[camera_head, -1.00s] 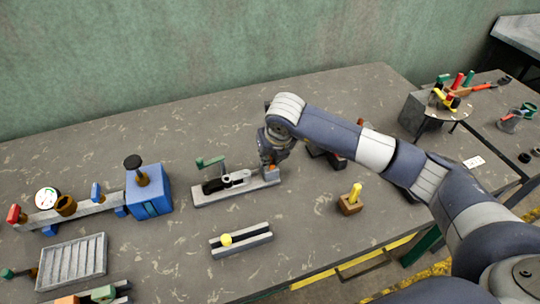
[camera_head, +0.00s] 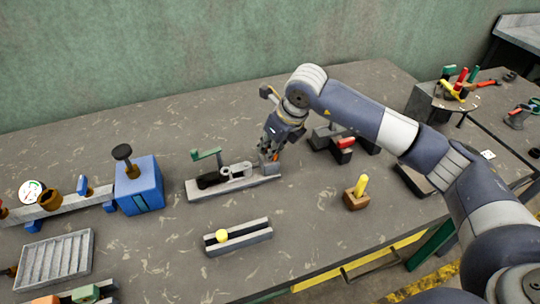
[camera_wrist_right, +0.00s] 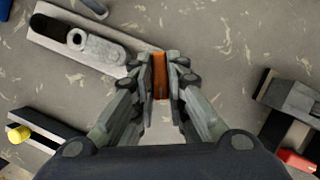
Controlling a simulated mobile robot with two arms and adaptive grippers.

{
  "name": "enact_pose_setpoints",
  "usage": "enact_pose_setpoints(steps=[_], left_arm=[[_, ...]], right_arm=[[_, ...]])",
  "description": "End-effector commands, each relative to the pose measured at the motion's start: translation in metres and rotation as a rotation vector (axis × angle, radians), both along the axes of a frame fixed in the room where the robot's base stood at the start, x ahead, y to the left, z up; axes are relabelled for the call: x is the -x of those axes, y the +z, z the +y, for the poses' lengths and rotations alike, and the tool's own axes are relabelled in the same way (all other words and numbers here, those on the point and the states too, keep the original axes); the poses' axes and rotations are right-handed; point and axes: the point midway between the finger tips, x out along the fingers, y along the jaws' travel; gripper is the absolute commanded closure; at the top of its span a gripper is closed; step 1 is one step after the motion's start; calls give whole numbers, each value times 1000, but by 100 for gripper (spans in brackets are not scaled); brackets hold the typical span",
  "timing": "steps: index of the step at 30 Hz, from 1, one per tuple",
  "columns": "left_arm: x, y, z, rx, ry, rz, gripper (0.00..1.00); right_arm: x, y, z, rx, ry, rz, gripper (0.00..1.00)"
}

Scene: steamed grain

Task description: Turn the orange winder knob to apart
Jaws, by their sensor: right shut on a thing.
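The winder (camera_head: 232,184) is a long grey base on the table with a green crank handle (camera_head: 206,154), a black part and a pale grey link on top. Its orange knob (camera_wrist_right: 159,76) is at the right end of the base. My right gripper (camera_head: 269,156) comes down on that end from above, tilted. In the right wrist view my gripper (camera_wrist_right: 160,78) has its fingers on both sides of the orange knob, shut on it. The fingers hide part of the knob in the head view. My left gripper is not in view.
A blue box (camera_head: 139,186) with a black knob stands left. A wooden block with a yellow peg (camera_head: 357,192) and a grey device with a red part (camera_head: 342,146) are right. Bare table lies behind the winder.

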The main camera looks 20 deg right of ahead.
Motion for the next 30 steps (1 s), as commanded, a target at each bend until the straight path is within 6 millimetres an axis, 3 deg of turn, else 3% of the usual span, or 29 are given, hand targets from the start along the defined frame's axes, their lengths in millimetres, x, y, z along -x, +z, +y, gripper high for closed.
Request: enact_pose_setpoints(steps=[1, 12, 30], left_arm=[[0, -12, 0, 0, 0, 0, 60], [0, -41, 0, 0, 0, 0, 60], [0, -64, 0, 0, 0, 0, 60]], right_arm=[[-2, -4, -1, -1, 41, -4, 100], [-3, -2, -2, -2, 393, -4, 100], [-6, 1, -3, 0, 920, -3, 100]])
